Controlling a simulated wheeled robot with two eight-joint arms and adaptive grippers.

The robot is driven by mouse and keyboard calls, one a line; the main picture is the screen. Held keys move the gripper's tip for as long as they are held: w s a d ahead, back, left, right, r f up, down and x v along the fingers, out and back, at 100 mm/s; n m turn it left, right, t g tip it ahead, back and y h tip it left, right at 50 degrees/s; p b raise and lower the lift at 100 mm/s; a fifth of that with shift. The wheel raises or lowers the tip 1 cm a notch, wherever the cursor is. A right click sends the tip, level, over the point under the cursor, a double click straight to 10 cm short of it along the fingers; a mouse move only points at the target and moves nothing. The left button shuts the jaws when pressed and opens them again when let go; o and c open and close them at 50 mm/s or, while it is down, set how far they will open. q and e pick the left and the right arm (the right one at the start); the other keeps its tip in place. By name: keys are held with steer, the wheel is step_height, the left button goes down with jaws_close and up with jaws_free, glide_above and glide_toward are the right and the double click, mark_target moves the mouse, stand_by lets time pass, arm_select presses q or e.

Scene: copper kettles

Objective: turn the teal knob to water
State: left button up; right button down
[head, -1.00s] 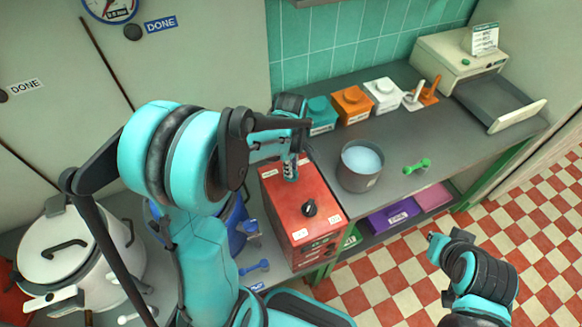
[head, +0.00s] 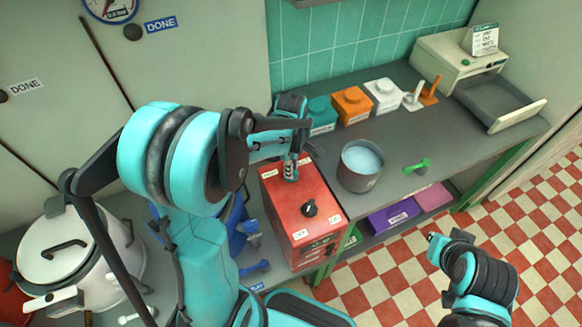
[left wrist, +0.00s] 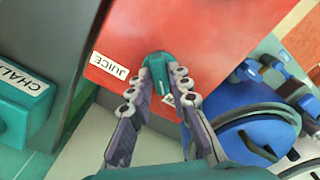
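A red box (head: 285,211) stands on the counter. A teal knob (left wrist: 158,62) sits on its red top in the left wrist view. My left gripper (left wrist: 162,77) has a finger on each side of the knob's bar, close against it, and appears shut on it. A "JUICE" label (left wrist: 110,65) lies left of the knob. Another label (left wrist: 168,99) is mostly hidden behind the fingers. In the head view my left gripper (head: 291,172) hides the knob. My right arm shows at the lower right; I see no right fingers.
A black knob (head: 310,209) is nearer the front of the box. A grey pot (head: 360,179) of bluish liquid stands to its right. Teal (head: 322,116), orange (head: 352,104) and white (head: 384,95) boxes line the wall. A blue kettle (left wrist: 255,125) is close beside the box.

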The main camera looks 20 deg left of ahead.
arm_select(q)
steer(key=shift+o, duration=0.5)
step_height(320, 180, up, 12)
stand_by(0.3)
stand_by(0.3)
steer(key=s+d+f+m+t+b, duration=0.1)
steer(key=s+d+m+t, duration=0.1)
steer(key=s+m, duration=0.4)
steer(key=s+d+f+m+t+b, duration=0.1)
steer(key=s+m+t, duration=0.4)
steer(key=m, duration=0.7)
steer(key=shift+s+d+m, duration=0.35)
steer(key=shift+d+m, duration=0.05)
steer(key=shift+d, duration=0.5)
